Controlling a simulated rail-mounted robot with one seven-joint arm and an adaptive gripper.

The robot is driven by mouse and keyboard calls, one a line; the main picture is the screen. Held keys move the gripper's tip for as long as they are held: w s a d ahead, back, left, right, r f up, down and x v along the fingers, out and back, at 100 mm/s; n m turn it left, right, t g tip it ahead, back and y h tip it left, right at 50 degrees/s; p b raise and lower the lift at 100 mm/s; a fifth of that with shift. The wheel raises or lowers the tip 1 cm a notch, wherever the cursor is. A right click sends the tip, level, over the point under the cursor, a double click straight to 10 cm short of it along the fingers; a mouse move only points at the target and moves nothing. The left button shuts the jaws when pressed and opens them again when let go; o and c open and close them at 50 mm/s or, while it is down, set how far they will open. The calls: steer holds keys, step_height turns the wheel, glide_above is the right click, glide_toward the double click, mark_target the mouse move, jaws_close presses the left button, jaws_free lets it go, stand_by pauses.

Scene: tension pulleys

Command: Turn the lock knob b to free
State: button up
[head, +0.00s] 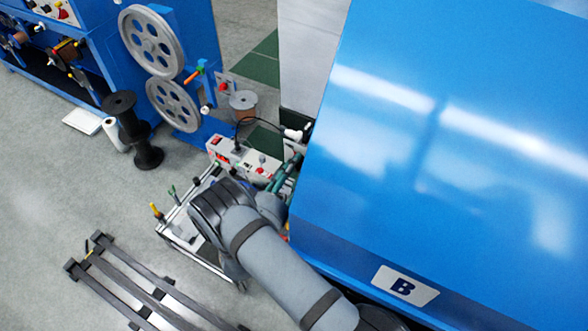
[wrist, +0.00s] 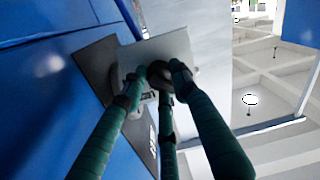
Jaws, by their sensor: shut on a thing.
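My gripper (wrist: 158,78) has long green fingers and shows large in the wrist view. Its fingertips close together around a dark round knob (wrist: 158,74), likely lock knob b, in front of a pale metal plate (wrist: 180,46). The fingers hide much of the knob, and I cannot read which way it is turned. A small marking near the knob is partly covered. In the head view my gripper's green fingers (head: 284,172) show beside the left edge of the blue cabinet marked B (head: 470,150). The knob is not visible there.
A cart (head: 180,220) with a control box (head: 240,157) stands left of my gripper. Blue machinery with two grey pulley wheels (head: 152,42) is behind it. Black floor rails (head: 125,275) lie front left. Open grey floor (head: 60,190) lies to the left.

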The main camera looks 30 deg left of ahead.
steer(key=shift+a+r+n, duration=0.1)
steer(key=shift+n, duration=0.7)
steer(key=o, duration=1.1)
steer(key=shift+o, duration=0.2)
steer(key=s+d, duration=0.1)
steer(key=s, duration=1.1)
steer(key=shift+d, duration=0.3)
steer(key=shift+w+r, duration=0.1)
